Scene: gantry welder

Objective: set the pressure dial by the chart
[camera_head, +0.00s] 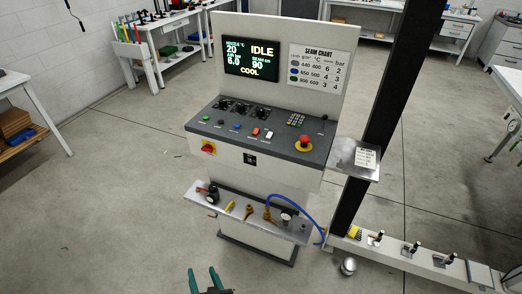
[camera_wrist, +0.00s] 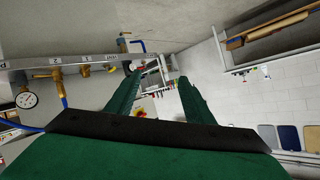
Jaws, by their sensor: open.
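The console (camera_head: 252,133) has a row of black dials (camera_head: 246,108) on its sloped panel; their labels are too small to read, so I cannot tell which is for pressure. The seam chart (camera_head: 320,70) on the upright board has three rows, with a bar column that appears to read 2, 3, 4. The screen (camera_head: 251,60) shows IDLE, COOL, 20, about 6.0 and 90. My gripper (camera_head: 202,271) is open and empty, low in front of the console and below the shelf. Its green fingers also show in the wrist view (camera_wrist: 160,78).
A low shelf (camera_head: 232,204) on the console's front holds brass fittings (camera_head: 268,214), a pressure gauge (camera_head: 286,216) and a blue hose (camera_head: 305,205). A red stop button (camera_head: 304,140) is at the panel's right. A dark post (camera_head: 385,115) stands right.

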